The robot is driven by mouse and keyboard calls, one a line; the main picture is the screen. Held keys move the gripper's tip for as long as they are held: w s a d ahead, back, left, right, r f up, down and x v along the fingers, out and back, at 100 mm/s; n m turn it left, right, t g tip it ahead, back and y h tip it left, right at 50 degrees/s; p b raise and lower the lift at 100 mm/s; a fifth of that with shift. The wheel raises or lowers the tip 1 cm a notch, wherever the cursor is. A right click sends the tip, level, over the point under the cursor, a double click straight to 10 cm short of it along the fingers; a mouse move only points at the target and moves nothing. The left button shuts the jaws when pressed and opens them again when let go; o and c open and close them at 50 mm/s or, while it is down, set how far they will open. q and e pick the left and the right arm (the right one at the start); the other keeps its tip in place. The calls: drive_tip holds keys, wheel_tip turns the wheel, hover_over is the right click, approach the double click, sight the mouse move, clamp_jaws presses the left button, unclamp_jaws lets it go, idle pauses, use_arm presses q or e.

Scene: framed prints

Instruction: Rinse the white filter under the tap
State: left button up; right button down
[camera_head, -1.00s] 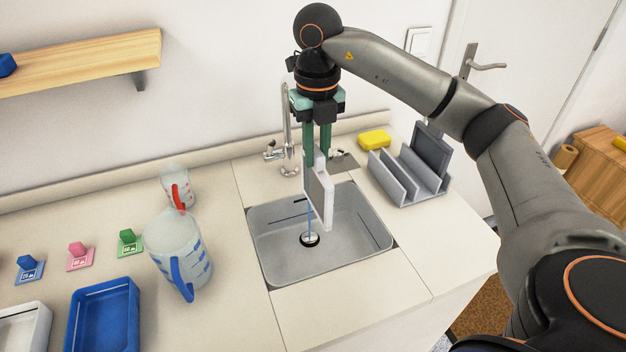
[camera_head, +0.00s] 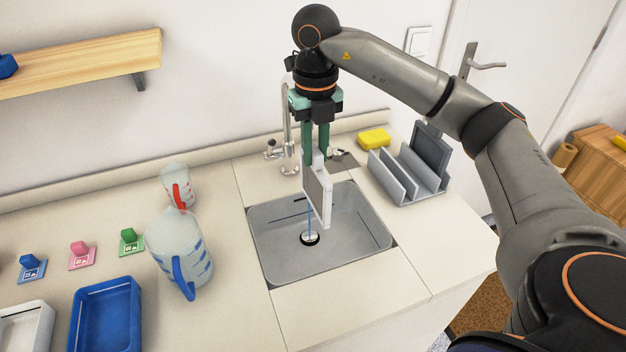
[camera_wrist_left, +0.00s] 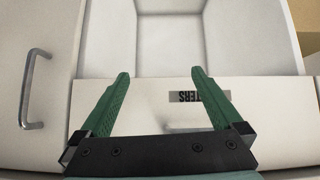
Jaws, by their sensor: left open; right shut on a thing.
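The white filter (camera_head: 325,200), a framed panel with a grey face, hangs upright over the sink (camera_head: 270,245). My right gripper (camera_head: 316,158) points down and is shut on its top. A thin blue stream of water runs beside the filter down to the drain. The tap (camera_head: 288,130) stands behind the sink, partly hidden by my right gripper; its handle is at the left. My left gripper (camera_wrist_left: 160,95) is open and empty in the left wrist view, above an open white drawer (camera_wrist_left: 180,40) with a dark label on its front. It does not show in the head view.
A grey rack (camera_head: 405,180) with a dark panel and a yellow sponge (camera_head: 374,139) are right of the sink. Two jugs (camera_head: 180,240) stand to the left. Blue (camera_head: 105,312) and white trays and small coloured blocks lie further left.

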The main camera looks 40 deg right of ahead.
drive_tip(key=shift+s, duration=0.25)
drive_tip(key=shift+w, duration=0.1)
drive_tip(key=shift+w+p, duration=0.3)
drive_tip(key=shift+w, duration=0.25)
drive_tip(key=shift+s, duration=0.1)
drive_tip(key=shift+s, duration=0.55)
